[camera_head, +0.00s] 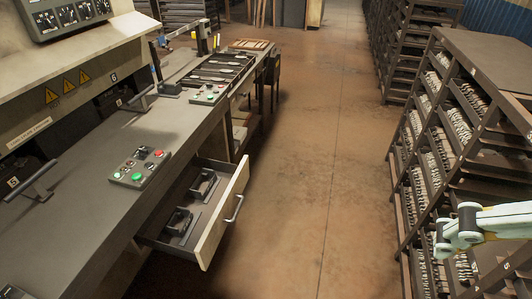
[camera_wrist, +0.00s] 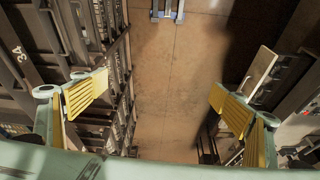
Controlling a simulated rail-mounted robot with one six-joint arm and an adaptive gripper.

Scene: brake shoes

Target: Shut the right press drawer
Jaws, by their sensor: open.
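A press drawer (camera_head: 222,217) stands pulled out from under the long press bench in the camera_head view. It has a pale front panel with a metal bar handle (camera_head: 234,208), and dark fixtures lie inside it. A pale panel that looks like the drawer front (camera_wrist: 262,70) also shows at the right of the camera_wrist view. My gripper (camera_wrist: 160,95) is open and empty, its yellow-padded fingers spread wide above the aisle floor. In the camera_head view, a pale part of my arm (camera_head: 490,222) shows at the right edge, across the aisle from the drawer and apart from it.
The bench (camera_head: 90,215) runs along the left with a button box (camera_head: 140,166) on top. A dark rack (camera_head: 480,60) filled with brake shoes stands on the right, close to my arm. The brown aisle floor (camera_head: 310,150) between them is clear.

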